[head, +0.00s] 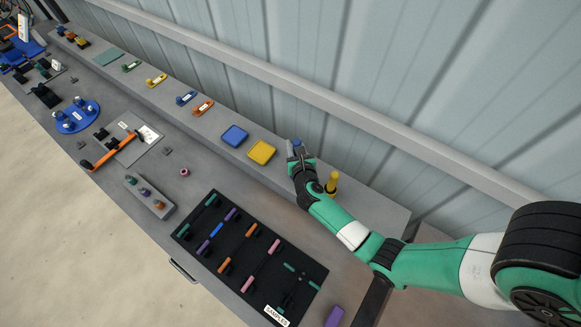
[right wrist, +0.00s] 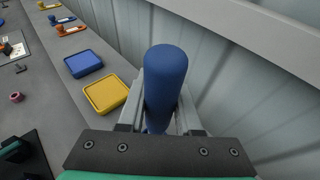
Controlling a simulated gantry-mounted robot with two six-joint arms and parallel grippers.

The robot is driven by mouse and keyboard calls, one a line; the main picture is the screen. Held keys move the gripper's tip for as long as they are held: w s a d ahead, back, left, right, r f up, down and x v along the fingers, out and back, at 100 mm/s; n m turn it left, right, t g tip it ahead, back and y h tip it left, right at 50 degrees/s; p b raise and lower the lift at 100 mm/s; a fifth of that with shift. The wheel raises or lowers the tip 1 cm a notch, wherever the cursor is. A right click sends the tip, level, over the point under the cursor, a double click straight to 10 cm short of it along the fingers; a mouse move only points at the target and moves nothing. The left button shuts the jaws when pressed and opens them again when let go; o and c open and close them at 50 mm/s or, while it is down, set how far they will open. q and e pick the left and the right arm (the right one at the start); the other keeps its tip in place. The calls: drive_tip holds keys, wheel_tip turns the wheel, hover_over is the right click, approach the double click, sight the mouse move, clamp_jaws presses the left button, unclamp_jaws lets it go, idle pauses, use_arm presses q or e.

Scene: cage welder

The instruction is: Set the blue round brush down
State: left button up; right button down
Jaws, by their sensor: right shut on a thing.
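My right gripper (head: 297,158) is shut on the blue round brush (right wrist: 166,82), at the raised back ledge by the wall. The brush's rounded blue end points up between the fingers in the right wrist view. In the head view only a small blue part of it (head: 296,143) shows. Its lower end is hidden, so I cannot tell whether it touches the ledge. A blue square tray (head: 235,136) and a yellow square tray (head: 262,152) lie left of the gripper, apart from it. My left gripper is not in view.
A yellow upright round-ended piece (head: 332,182) stands on the ledge (head: 375,210) close to my right wrist. The corrugated wall (head: 400,70) with its rail is just behind. A black sample tray (head: 318,278) with several coloured pieces lies on the lower bench in front.

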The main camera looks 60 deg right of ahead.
wheel_tip(320, 180, down, 6)
drive_tip(key=shift+r+b, duration=0.1)
drive_tip(key=shift+b, duration=1.15)
drive_tip(key=shift+r, duration=0.1)
drive_tip(key=c, duration=1)
unclamp_jaws()
drive_tip(key=shift+f, duration=0.2)
drive_tip(key=shift+c, duration=0.2)
drive_tip(key=o, duration=0.4)
drive_tip(key=shift+o, duration=0.2)
drive_tip(key=shift+r, duration=0.1)
